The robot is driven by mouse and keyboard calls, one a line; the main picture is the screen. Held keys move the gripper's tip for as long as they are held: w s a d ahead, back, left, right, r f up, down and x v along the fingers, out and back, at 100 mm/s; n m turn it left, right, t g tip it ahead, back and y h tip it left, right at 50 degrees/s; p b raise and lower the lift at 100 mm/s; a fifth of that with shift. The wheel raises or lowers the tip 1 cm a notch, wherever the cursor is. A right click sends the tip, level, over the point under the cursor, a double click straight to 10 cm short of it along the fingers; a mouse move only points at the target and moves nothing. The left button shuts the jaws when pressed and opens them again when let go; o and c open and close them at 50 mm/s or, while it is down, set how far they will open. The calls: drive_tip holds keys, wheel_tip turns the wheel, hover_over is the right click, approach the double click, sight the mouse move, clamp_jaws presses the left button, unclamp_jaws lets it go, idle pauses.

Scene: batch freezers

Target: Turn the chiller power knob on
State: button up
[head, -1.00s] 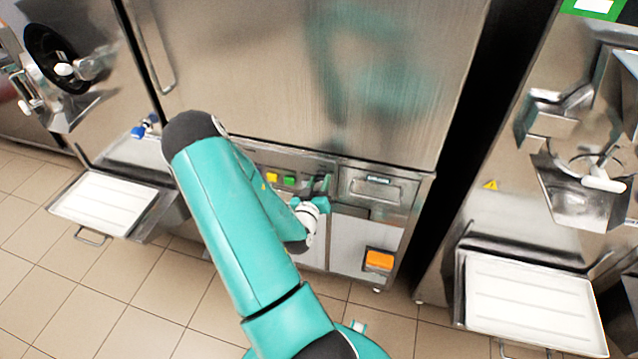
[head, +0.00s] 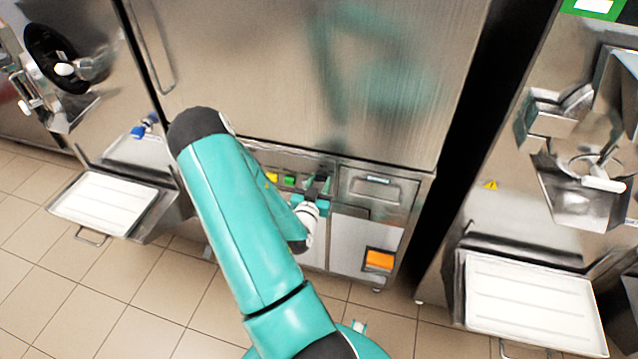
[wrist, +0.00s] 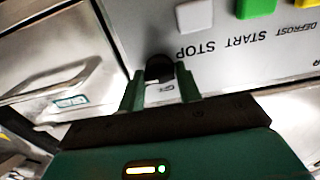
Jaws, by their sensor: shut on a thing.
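The chiller (head: 310,80) is the tall steel cabinet at the centre of the head view, with its control strip below the door. The dark round power knob (wrist: 158,68) sticks out of the grey panel (wrist: 225,62) in the wrist view, beside the STOP label. My gripper (wrist: 160,82) is at the knob, its two green fingers closed on either side of it. In the head view my gripper (head: 318,186) is against the control strip, and my arm and gripper hide the knob. The knob's pointer and on/off position cannot be read.
A pale button (wrist: 194,15), a green button (wrist: 254,8) and a yellow one (wrist: 305,3) sit close to the knob. A drawer with a handle (head: 375,190) is right of my gripper. White trays (head: 105,203) (head: 530,305) stick out from machines on both sides.

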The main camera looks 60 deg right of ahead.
drive_tip(key=o, duration=1)
drive_tip(key=shift+c, duration=0.2)
drive_tip(key=shift+a, duration=0.15)
drive_tip(key=s+a, duration=0.2)
drive_tip(key=a, duration=1.1)
drive_tip(key=shift+a, duration=0.25)
